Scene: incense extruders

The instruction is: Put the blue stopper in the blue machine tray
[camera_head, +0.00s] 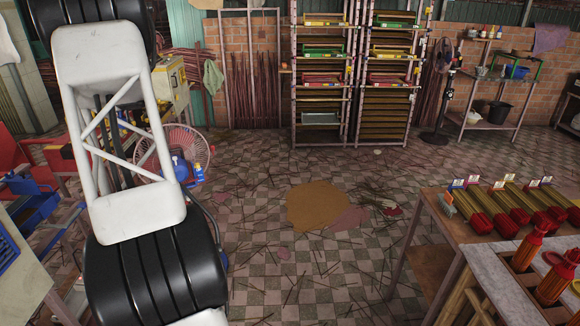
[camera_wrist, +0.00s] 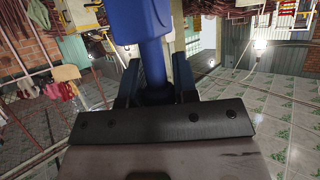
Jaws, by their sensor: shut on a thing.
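In the wrist view my gripper (camera_wrist: 156,88) is shut on the blue stopper (camera_wrist: 150,52), with one dark finger on each side of its narrow shaft. The stopper's wider blue part reaches up to the top of that view. In the head view my arm covers much of the left side, and I cannot make out the gripper there. A blue machine part shaped like a tray (camera_head: 36,207) shows at the left edge of the head view. In the wrist view I cannot identify this tray, and the gripper's distance from it cannot be told.
Red machine parts (camera_head: 62,158) stand beside the blue one. A round fan (camera_head: 185,150) with blue parts stands behind my arm. Racks (camera_head: 352,100) stand at the back. The middle floor holds scattered sticks.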

